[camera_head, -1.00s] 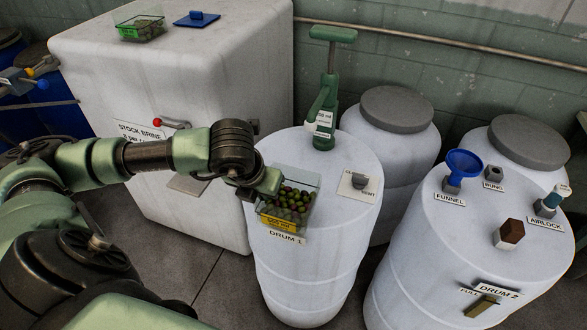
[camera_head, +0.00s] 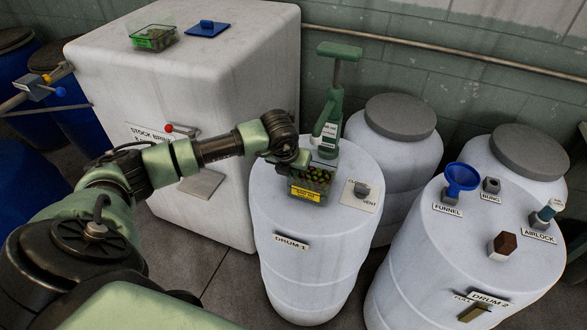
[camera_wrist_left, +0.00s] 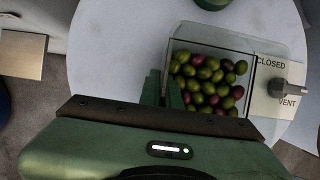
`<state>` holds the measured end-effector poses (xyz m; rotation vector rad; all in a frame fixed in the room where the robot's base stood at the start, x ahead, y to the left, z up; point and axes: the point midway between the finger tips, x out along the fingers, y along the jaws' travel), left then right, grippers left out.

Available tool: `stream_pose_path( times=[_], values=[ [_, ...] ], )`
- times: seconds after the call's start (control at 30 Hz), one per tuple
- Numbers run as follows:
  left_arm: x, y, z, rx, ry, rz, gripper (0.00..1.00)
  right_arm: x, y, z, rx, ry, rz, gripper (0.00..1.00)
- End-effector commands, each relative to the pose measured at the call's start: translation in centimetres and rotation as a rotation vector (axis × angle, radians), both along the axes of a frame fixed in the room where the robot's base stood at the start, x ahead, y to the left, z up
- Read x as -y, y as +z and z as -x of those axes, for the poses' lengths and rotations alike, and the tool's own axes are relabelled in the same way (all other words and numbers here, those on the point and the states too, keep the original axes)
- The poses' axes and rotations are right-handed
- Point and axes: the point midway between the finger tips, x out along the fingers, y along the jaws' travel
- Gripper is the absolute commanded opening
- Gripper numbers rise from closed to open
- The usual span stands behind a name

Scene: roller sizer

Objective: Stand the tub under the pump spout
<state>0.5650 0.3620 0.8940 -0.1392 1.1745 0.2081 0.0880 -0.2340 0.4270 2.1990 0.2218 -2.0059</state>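The clear tub (camera_head: 308,195) of green and dark red olives, with a yellow label on its front, is over the top of Drum 1 (camera_head: 279,242). It looks upright. The green pump (camera_head: 331,120) stands behind it, and its spout (camera_head: 322,130) comes down close above the tub's back part. I cannot tell whether the tub touches the drum top. My left gripper (camera_head: 298,160) is at the tub's left side. In the left wrist view its fingers (camera_wrist_left: 163,88) are closed on the tub's near wall, with the olives (camera_wrist_left: 205,85) beside them. My right gripper is not in view.
A vent plate marked closed (camera_head: 360,194) is just right of the tub. Drum 2 (camera_head: 425,260) carries a blue funnel (camera_head: 461,178), bung and airlock. The white brine tank (camera_head: 230,80) at the left holds another tub (camera_head: 152,38) and a blue lid (camera_head: 207,29).

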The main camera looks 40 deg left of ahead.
Motion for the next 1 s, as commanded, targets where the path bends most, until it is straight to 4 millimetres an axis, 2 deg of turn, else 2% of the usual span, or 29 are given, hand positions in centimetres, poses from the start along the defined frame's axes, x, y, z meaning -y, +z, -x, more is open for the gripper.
stream_pose_path(
  times=[0.2, 0.3, 0.67, 0.83, 1.0],
  values=[
    [0.0, -0.1, -0.1, 0.004, 0.000, 0.001, 0.00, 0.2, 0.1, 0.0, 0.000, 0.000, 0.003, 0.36],
    [0.0, -0.2, 0.0, 0.001, 0.000, 0.000, 0.25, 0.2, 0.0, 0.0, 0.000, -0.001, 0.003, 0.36],
    [0.0, 0.0, 0.1, 0.002, 0.001, 0.001, 0.25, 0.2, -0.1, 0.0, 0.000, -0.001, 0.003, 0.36],
    [0.2, 2.0, 0.9, 0.005, 0.000, 0.000, 0.25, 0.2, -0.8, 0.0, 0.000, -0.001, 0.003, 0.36],
    [0.6, 5.4, 2.2, 0.007, -0.001, 0.000, 0.25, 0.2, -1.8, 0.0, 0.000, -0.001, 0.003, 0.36]
  ],
)
